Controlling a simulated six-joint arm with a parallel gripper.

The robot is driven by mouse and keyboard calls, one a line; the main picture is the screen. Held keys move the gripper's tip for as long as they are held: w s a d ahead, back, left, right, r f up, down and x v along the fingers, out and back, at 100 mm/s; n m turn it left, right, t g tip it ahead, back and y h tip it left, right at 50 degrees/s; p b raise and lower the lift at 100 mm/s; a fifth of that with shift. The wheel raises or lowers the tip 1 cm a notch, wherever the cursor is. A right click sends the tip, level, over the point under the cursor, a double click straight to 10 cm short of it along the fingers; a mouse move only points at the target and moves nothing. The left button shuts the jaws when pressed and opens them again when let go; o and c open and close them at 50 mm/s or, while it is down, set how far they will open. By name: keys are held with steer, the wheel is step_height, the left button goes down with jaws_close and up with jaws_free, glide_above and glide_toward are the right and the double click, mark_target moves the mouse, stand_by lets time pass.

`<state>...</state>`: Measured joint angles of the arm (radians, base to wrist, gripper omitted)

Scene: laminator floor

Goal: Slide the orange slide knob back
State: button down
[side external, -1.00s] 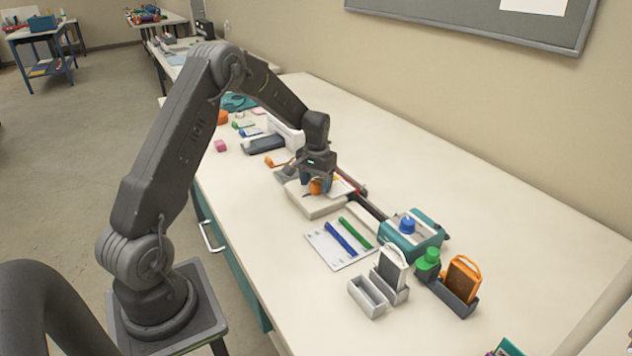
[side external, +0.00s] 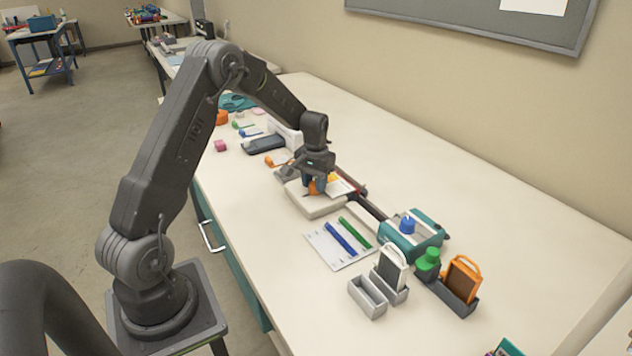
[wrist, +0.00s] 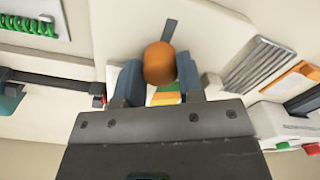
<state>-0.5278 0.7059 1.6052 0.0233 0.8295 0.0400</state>
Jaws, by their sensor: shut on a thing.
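The orange slide knob (wrist: 159,62) is a rounded knob standing between my two fingers in the wrist view. It partly shows as an orange patch in the side view (side external: 313,187). It sits on a cream machine (side external: 318,205), and a dark slot (wrist: 168,31) runs beyond it in the wrist view. My gripper (wrist: 160,78) is shut on the knob, one dark blue-grey finger on each side. In the side view my gripper (side external: 315,183) is low over the machine, and its body hides part of the knob and the machine top.
A white sheet with blue and green bars (side external: 340,243) lies in front of the machine. A teal device with a blue knob (side external: 412,234), a green-capped bottle (side external: 428,264) and an orange-framed block (side external: 462,280) stand to the right. The table's back right is clear.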

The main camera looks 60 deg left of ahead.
steer(key=shift+s, duration=1.25)
steer(key=c, duration=0.7)
jaws_free()
steer(key=shift+c, duration=0.2)
step_height(320, 180, up, 14)
steer(key=shift+w+d, duration=0.1)
